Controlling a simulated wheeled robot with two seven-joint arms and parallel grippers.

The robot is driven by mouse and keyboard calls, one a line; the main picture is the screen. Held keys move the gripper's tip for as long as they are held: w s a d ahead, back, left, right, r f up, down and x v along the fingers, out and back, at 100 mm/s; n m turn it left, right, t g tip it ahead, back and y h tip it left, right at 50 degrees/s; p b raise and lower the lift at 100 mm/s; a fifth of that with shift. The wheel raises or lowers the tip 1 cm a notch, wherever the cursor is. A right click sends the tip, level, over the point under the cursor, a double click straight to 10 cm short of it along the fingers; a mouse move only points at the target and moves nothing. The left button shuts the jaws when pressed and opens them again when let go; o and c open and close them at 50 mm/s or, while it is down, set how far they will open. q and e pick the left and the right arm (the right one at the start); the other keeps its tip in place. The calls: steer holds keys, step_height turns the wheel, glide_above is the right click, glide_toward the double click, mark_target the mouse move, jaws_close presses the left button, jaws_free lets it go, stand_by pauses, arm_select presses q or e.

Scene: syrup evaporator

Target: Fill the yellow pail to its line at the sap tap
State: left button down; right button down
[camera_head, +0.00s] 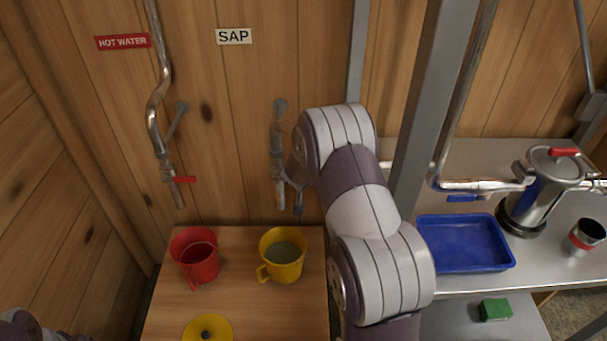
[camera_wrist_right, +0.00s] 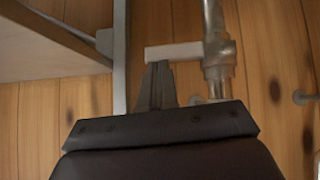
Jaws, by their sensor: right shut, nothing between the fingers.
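The yellow pail (camera_head: 270,272) stands upright on the wooden bench below the sap tap (camera_head: 279,165), under the SAP sign (camera_head: 234,36). A grey-green surface, apparently liquid, shows inside it; I cannot make out a line or a falling stream. My right arm reaches up to the tap, and my right gripper (camera_head: 297,192) is beside the tap pipe. In the right wrist view my right gripper (camera_wrist_right: 158,68) is shut and empty, its tips at a pale tap lever (camera_wrist_right: 173,52); I cannot tell whether they touch. My left gripper is out of view.
A red pail (camera_head: 195,262) stands left of the yellow one, below the hot water pipe (camera_head: 160,100). A yellow lid (camera_head: 220,328) lies in front. To the right, past a grey post (camera_head: 420,110), are a blue tray (camera_head: 465,245), a steel canister (camera_head: 545,185) and a cup (camera_head: 583,238).

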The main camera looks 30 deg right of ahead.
stand_by(0.5)
steer(key=p+v, duration=0.2)
steer(key=v, duration=1)
steer(key=shift+s+r+p, duration=0.2)
steer(key=shift+s+p, duration=0.05)
steer(key=shift+p, duration=0.1)
